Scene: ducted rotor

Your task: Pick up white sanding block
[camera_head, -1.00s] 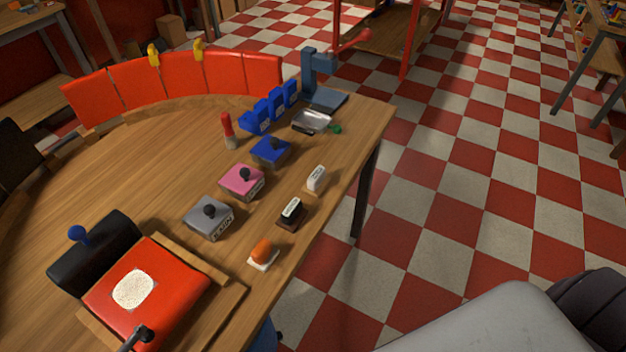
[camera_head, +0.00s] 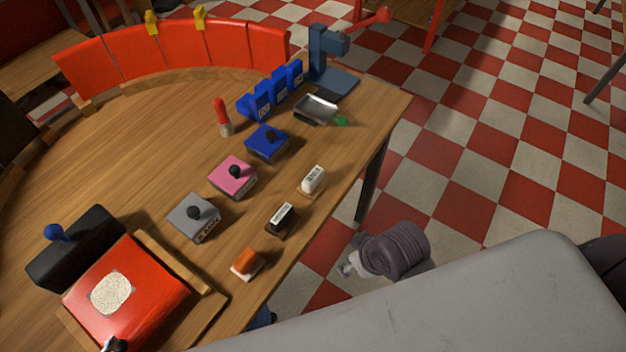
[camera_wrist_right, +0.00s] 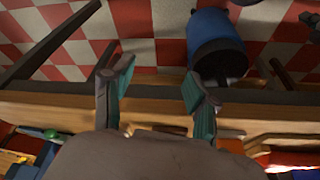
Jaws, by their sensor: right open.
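The white sanding block (camera_head: 312,179) is a small white piece with dark lettering, on a base near the right edge of the wooden table in the head view. My right gripper (camera_head: 348,267) is in the head view beyond the table's right edge, below and to the right of the block, apart from it. In the right wrist view my right gripper (camera_wrist_right: 158,95) has its two fingers spread with nothing between them. I cannot make out the white block in the wrist view. My left gripper is not in view.
A black block (camera_head: 281,218) and an orange block (camera_head: 247,263) stand nearby along the table edge (camera_head: 352,165). Grey (camera_head: 193,220), pink (camera_head: 232,178) and blue (camera_head: 266,143) knobbed blocks stand left. A metal tray (camera_head: 316,108) lies behind. The wrist view shows a blue bin (camera_wrist_right: 215,45).

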